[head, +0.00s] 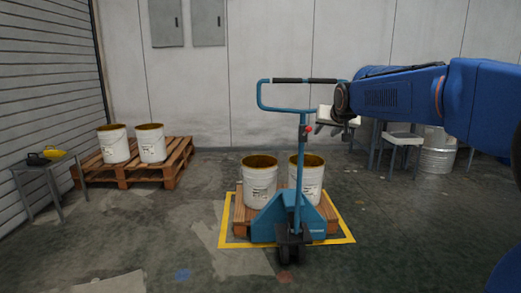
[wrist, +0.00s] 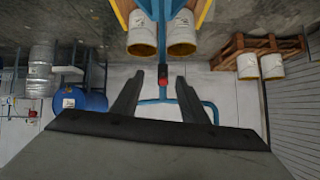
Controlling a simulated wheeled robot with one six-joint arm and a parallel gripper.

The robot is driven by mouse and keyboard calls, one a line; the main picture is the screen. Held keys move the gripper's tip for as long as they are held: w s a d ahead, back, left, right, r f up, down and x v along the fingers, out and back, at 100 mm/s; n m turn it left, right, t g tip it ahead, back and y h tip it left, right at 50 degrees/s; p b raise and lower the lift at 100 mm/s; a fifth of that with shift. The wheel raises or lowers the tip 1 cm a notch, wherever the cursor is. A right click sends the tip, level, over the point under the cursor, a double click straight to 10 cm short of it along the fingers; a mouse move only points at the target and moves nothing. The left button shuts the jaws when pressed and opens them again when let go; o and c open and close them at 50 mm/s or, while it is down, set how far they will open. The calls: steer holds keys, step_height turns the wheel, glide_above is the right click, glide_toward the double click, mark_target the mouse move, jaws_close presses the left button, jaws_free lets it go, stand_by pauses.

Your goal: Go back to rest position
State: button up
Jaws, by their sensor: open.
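My gripper (head: 320,129) is at the end of my blue arm, which reaches in from the right in the head view. It is raised, just right of the upright handle of a blue pallet truck (head: 299,190). In the wrist view, which shows the hall upside down, my gripper's dark fingers (wrist: 158,76) stand apart with nothing held between them. The truck's red knob (wrist: 166,82) and blue handle show beyond the fingers. I cannot tell how close the gripper is to the handle.
The truck stands at a pallet (head: 239,221) with two white buckets, inside a yellow floor frame (head: 226,242). Another pallet (head: 124,180) with two buckets is at left, near a small table (head: 35,168). Stools and a metal drum (head: 437,160) stand at right. The front floor is clear.

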steer(key=s+f+g, duration=0.2)
steer(key=s+f, duration=0.6)
steer(key=s, duration=0.8)
steer(key=s+d+f+n+g, duration=0.1)
steer(key=s+f, duration=0.7)
steer(key=s, duration=0.8)
steer(key=s+f+n+g, duration=0.1)
steer(key=s+f+g, duration=0.2)
steer(key=s+f, duration=0.5)
steer(key=s, duration=0.9)
steer(key=shift+d+f, duration=0.15)
steer(key=shift+f, duration=0.2)
